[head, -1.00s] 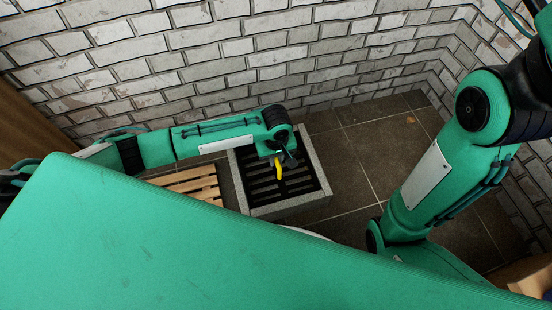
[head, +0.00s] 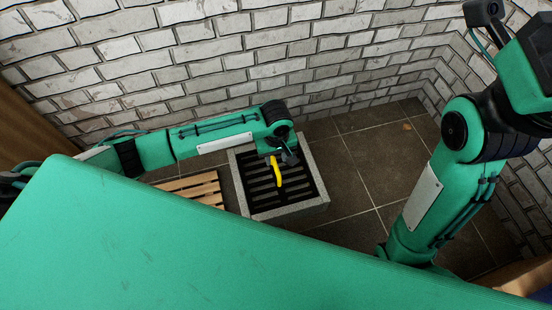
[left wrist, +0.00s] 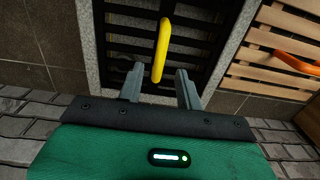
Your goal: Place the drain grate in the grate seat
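The drain grate (head: 262,187) is a dark slatted panel with a yellow handle (head: 278,172). It lies inside the pale stone frame of the grate seat (head: 290,208) on the floor; I cannot tell if it is fully level. In the left wrist view the grate (left wrist: 130,45) and its yellow handle (left wrist: 161,50) show between and beyond my fingers. My left gripper (head: 289,158) is just above the grate. Its two fingers (left wrist: 160,73) are apart, with visible gaps on both sides of the handle. My right gripper is hidden; only my right arm shows.
A wooden slatted pallet (head: 195,188) lies left of the seat. In the left wrist view an orange handle (left wrist: 296,63) sits over the slats. A brick wall (head: 200,60) stands behind. Dark floor tiles (head: 370,150) right of the seat are clear.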

